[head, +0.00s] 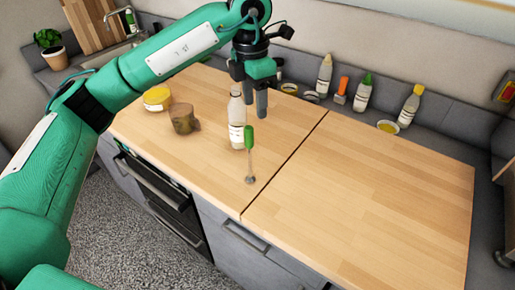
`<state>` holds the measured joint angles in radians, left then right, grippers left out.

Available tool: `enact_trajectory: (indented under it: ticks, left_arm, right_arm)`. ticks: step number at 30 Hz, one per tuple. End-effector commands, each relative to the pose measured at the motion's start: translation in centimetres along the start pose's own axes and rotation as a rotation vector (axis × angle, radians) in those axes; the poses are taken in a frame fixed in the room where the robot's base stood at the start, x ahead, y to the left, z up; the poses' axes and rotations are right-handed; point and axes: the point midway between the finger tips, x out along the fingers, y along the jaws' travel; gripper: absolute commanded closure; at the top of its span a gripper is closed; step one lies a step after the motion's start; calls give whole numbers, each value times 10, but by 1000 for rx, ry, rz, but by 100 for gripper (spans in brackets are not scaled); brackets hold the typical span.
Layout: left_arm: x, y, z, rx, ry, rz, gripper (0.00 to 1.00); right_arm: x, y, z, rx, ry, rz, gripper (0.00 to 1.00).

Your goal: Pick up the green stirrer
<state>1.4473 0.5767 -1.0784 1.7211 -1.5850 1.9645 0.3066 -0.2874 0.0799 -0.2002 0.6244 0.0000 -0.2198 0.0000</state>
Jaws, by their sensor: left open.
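The green stirrer (249,140) has a green handle, a thin shaft and a small grey round end. It shows in the head view on the wooden counter (370,200), in front of a white-labelled bottle (237,120). Whether the handle touches the bottle cannot be told. My left gripper (257,106) hangs above and behind the stirrer, fingers pointing down. It is open and holds nothing. My right gripper is not in view.
A brown jar (182,119) and a yellow-topped tin (157,98) stand left of the bottle. Several bottles and small bowls line the back, including a green-capped bottle (363,92). The counter's right half is clear.

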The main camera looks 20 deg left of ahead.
Motion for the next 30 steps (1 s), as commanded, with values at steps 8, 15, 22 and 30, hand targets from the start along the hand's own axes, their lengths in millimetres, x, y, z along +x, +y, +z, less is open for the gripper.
enact_trajectory:
  ticks: [8,15,22,30]
  left_arm:
    - [19,11,-9,-23,36,42,53]
    - [64,12,-10,-22,34,40,53]
    - [80,12,-11,-20,31,41,53]
    - [113,8,-17,-21,33,39,53]
  right_arm:
    - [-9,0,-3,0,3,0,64]
    - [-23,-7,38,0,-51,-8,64]
    - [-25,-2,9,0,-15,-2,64]
    - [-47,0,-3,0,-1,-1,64]
